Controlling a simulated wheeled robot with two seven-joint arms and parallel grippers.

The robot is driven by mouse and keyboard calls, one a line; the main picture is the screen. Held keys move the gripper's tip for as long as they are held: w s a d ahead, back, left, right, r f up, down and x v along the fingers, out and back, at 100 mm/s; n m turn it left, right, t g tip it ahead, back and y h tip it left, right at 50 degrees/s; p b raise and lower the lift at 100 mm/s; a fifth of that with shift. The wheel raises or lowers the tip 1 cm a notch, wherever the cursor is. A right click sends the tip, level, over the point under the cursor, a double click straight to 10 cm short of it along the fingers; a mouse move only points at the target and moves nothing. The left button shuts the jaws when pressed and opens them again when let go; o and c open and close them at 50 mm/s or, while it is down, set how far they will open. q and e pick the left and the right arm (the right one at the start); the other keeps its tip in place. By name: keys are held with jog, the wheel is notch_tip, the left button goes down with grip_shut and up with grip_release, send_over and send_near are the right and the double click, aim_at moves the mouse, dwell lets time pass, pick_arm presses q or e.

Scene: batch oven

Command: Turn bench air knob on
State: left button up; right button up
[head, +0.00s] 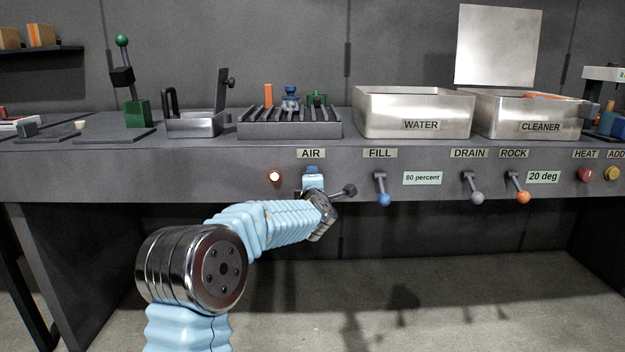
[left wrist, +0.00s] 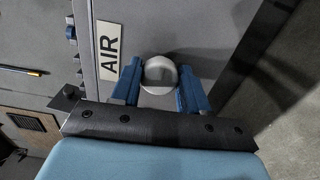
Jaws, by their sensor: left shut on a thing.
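The bench air knob (left wrist: 161,70) shows in the left wrist view as a round pale grey knob between two blue fingers. My left gripper (left wrist: 158,90) is shut on it, one finger on each side. The AIR label (left wrist: 109,49) is beside it. In the head view the left gripper (head: 312,175) is at the bench front just below the AIR label (head: 311,154); there the knob is hidden behind the gripper and wrist. A small lamp (head: 274,176) left of the gripper glows orange-white. My right gripper is in neither view.
Right of the gripper, the bench front carries the blue FILL lever (head: 382,190), grey DRAIN lever (head: 474,188), orange ROCK lever (head: 518,188) and red HEAT knob (head: 585,175). A slotted rack (head: 290,130) and the WATER basin (head: 413,112) stand above. The space below the bench front is open.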

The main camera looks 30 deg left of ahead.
pick_arm(q)
jog(key=shift+d+f+m, duration=0.1)
jog(key=shift+m, duration=0.3)
jog(key=o, duration=1)
jog(key=b+v, duration=0.1)
jog(key=v, duration=1.2)
jog(key=shift+s+b, duration=0.35)
jog(key=shift+s, duration=0.05)
jog(key=shift+d, duration=0.1)
